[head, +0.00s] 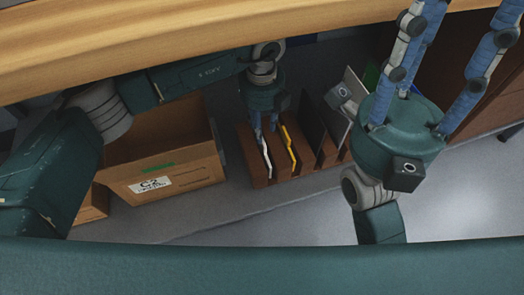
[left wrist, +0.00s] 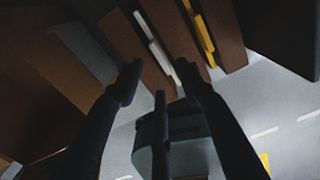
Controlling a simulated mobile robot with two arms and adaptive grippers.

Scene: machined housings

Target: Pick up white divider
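The white divider (head: 265,155) stands on edge in a slot of a brown wooden rack (head: 258,179), left of a yellow divider (head: 290,151). My left gripper (head: 265,124) points down directly over the white divider, its fingers apart. In the left wrist view the white divider (left wrist: 154,44) runs toward the gap between my left fingers (left wrist: 158,78), which do not visibly close on it. I cannot tell whether they touch it. My right gripper (head: 458,45) points up at the right with its fingers spread and nothing visible between them; their tips lie near or beyond the top edge.
A cardboard box (head: 196,160) labelled C2 stands left of the rack. More upright panels, dark, grey and green, stand right of the yellow divider. A wooden edge (head: 150,38) crosses the top. Grey floor (head: 445,205) is clear at the lower right.

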